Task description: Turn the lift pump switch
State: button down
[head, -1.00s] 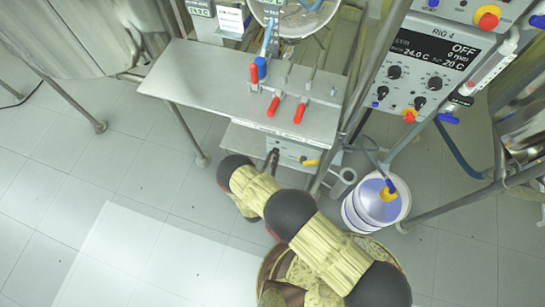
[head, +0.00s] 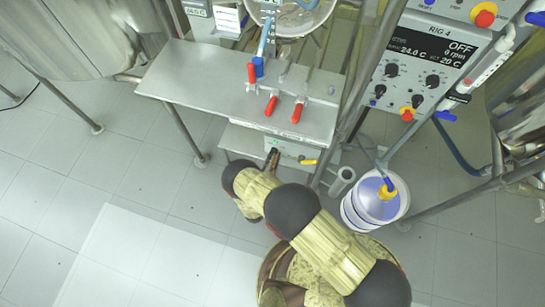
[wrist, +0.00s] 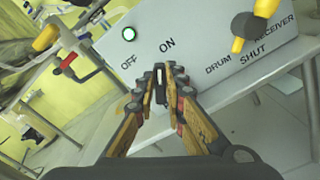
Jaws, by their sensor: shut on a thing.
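The pump control box (head: 290,147) is a grey box under the metal shelf in the head view. In the wrist view its face (wrist: 200,50) carries the labels OFF and ON, with a lit green lamp (wrist: 129,33) above OFF. My gripper (wrist: 166,72) is at this face, just below the ON label, its fingers shut around the dark lift pump switch (wrist: 161,82). The fingers hide most of the switch, so its exact angle is unclear. In the head view my gripper (head: 271,159) reaches the box's left part.
A yellow-handled valve (wrist: 250,25) sits right of the switch, by the labels DRUM, SHUT and RECEIVER. Red-handled valves (head: 298,112) stand on the shelf (head: 215,95) above. A white-and-blue drum (head: 372,205) stands to the right. The floor at left is clear.

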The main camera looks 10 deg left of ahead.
jog(key=shift+m, duration=0.6)
jog(key=c, duration=1.8)
grip_release()
jog(key=shift+c, duration=0.2)
jog(key=shift+s, duration=0.1)
jog(key=s, duration=1.1)
jog(key=shift+s+a, duration=0.4)
